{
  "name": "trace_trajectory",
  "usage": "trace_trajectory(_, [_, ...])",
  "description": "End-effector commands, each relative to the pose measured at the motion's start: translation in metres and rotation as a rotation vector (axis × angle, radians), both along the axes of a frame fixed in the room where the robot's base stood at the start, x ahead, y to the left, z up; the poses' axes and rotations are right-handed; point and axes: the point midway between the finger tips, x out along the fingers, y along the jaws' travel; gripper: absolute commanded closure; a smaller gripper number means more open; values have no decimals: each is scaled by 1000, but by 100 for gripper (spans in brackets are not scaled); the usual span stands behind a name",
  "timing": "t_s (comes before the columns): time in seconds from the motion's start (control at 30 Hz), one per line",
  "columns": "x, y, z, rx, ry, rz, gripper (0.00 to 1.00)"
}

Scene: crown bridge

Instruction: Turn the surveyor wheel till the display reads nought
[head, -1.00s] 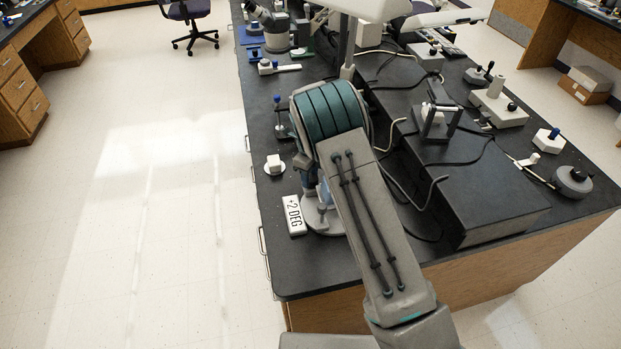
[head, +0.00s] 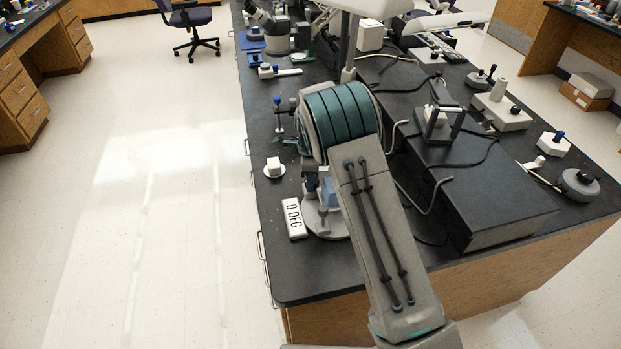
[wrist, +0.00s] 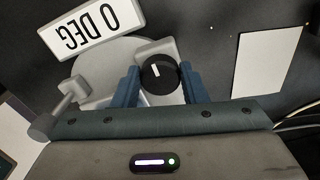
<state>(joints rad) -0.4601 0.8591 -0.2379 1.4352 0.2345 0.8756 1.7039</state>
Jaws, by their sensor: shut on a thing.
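The display (head: 293,217) is a white plate on the bench near its left edge and reads "0 DEG". It also shows upside down in the wrist view (wrist: 92,28). The surveyor wheel (wrist: 159,73) appears as a round black knob with a white mark, above a pale grey round base (wrist: 100,66). The base also shows in the head view (head: 322,226), partly hidden by my arm. My gripper (wrist: 161,84) has its blue fingers on either side of the wheel and is shut on it. In the head view my arm hides most of the wheel.
A small white block on a round base (head: 274,168) stands left of my arm. A long black box (head: 480,205) with cables lies to the right. Other instruments stand farther back, and a white card (wrist: 268,60) lies right of the wheel.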

Motion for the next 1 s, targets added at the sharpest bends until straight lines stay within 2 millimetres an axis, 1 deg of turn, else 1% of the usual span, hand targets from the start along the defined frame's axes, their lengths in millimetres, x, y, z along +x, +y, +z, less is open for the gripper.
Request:
trace_trajectory(0.27, [1, 0, 1, 1, -3, 0, 84])
trace_trajectory(0.3, [1, 0, 1, 1, -3, 0, 59])
trace_trajectory(0.37, [1, 1, 1, 1, -2, 0, 42])
trace_trajectory(0.4, [1, 0, 1, 1, -2, 0, 40])
trace_trajectory(0.67, [0, 0, 1, 1, -1, 0, 40])
trace_trajectory(0.77, [1, 0, 7, 1, -2, 0, 40])
trace_trajectory(0.87, [1, 1, 21, 2, -5, 1, 40])
trace_trajectory(1.0, [1, 1, 51, 2, -7, 2, 40])
